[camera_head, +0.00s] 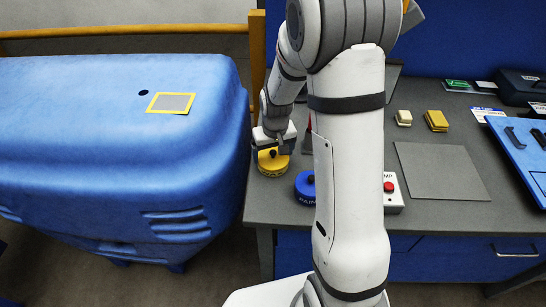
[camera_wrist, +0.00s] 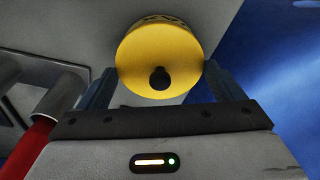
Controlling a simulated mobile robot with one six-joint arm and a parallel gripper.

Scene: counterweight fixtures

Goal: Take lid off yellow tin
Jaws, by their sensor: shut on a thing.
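The yellow tin (camera_head: 272,168) stands at the left edge of the grey worktop, with dark lettering on its side. Its yellow lid (camera_wrist: 160,52) has a black knob (camera_wrist: 160,79) in the middle, and a strip of the patterned side shows beyond it in the wrist view. My gripper (camera_head: 276,147) is over the tin, and its two fingers (camera_wrist: 161,88) lie on either side of the lid, shut on it. The lid appears seated on the tin; I cannot make out any gap.
A blue tin (camera_head: 305,187) stands close right of the yellow one, partly behind my arm. A box with a red button (camera_head: 391,199) is farther right. A grey mat (camera_head: 441,172) lies beyond it. A large blue case (camera_head: 110,150) is left of the worktop.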

